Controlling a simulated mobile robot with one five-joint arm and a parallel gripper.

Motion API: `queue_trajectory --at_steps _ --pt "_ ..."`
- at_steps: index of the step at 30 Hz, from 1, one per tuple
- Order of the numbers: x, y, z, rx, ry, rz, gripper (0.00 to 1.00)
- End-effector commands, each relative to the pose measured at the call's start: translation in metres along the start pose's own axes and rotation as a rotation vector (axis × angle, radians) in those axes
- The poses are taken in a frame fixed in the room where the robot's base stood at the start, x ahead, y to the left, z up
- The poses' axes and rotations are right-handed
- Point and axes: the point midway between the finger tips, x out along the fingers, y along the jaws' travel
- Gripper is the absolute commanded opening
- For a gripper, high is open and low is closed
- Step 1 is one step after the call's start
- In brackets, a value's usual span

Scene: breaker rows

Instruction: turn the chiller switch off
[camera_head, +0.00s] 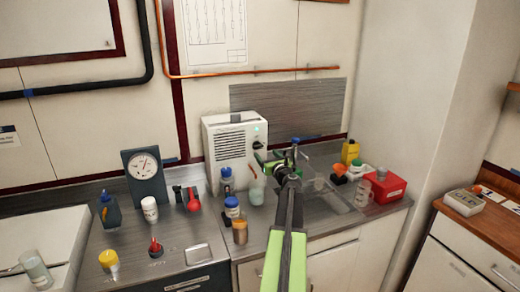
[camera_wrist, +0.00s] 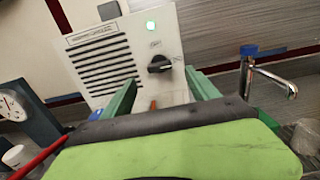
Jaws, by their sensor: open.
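The chiller is a white box (camera_head: 222,140) with a slotted vent, standing at the back of the metal counter. Its front carries a black rotary switch (camera_wrist: 160,64) and a lit green lamp (camera_wrist: 151,27). The switch handle lies roughly crosswise in the wrist view; the small label above it is too blurred to read. In the head view the switch (camera_head: 257,145) shows just above my gripper (camera_head: 273,162). In the wrist view my open, empty gripper (camera_wrist: 160,80) has its green fingers on either side below the switch, apart from it.
Bottles (camera_head: 232,207) and a beaker (camera_head: 256,190) stand in front of the chiller. A tap (camera_wrist: 262,75) and sink lie to its right, with a red box (camera_head: 384,187) beyond. A dial gauge (camera_head: 145,175) stands at the left.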

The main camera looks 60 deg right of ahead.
Motion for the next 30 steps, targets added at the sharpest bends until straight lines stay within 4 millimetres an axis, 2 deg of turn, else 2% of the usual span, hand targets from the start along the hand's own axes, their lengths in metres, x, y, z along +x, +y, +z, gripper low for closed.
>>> queue_trajectory --at_steps 1,3,9,14,22,30 --pt "0.018 -0.001 0.0 0.0 0.0 0.003 0.69" --pt "0.035 -0.001 0.0 0.0 0.0 0.003 0.69" --pt "0.071 0.0 0.0 0.0 0.0 0.003 0.69" --pt "0.082 0.001 0.0 0.0 0.0 0.001 0.69" --pt "0.083 0.002 0.0 0.0 0.0 0.002 0.69" --pt "0.083 0.002 0.0 0.0 0.0 0.002 0.35"
